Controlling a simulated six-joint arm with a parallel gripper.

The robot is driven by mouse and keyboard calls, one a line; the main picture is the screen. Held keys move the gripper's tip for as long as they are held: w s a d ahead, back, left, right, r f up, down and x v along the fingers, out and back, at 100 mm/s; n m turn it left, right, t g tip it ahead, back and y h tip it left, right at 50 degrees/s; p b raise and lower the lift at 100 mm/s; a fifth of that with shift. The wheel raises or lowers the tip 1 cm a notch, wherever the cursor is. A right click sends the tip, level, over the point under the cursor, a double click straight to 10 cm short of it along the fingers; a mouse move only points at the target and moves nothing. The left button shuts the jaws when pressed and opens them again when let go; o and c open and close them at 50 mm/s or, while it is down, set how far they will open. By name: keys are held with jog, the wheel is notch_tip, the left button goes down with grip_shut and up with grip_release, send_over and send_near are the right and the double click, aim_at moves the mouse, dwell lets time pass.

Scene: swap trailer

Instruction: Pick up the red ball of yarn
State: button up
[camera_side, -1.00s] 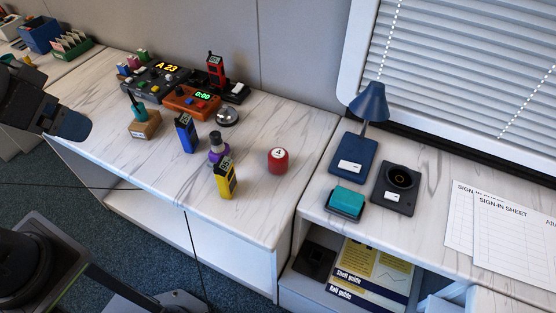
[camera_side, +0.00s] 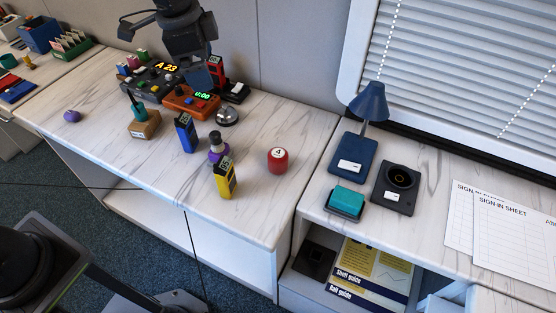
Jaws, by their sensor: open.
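A red rounded object (camera_side: 278,161) stands on the right part of the marbled worktop (camera_side: 255,205). It has a pale top with a dark mark like a 4, and I cannot make out yarn strands on it. No other red ball shows. My gripper (camera_side: 215,72) is open, at the top of the view above the back of the worktop, left of and well behind the red object. It appears empty, though its fingers are dark and hard to separate. It partly covers the red handheld device (camera_side: 217,67).
A yellow device (camera_side: 225,180), a purple-based item (camera_side: 218,152), a blue device (camera_side: 186,134) and a silver bell (camera_side: 228,116) stand left of the red object. An orange timer (camera_side: 190,101) sits behind. A lamp (camera_side: 368,101) stands right. Space around the red object's front is clear.

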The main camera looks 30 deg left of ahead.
jog(key=w+d+f+m+g, duration=0.1)
jog(key=w+d+f+m, duration=0.2)
jog(key=w+d+f, duration=0.25)
jog(key=m+g, duration=0.1)
jog(key=m, duration=0.3)
send_over(278, 153)
notch_tip(278, 153, down, 10)
jog(key=shift+y, duration=0.3)
notch_tip(278, 153, down, 9)
jog(key=shift+w+r, duration=0.1)
jog(key=shift+f, duration=3.1)
jog(key=c, duration=1)
jog(key=shift+r, duration=0.1)
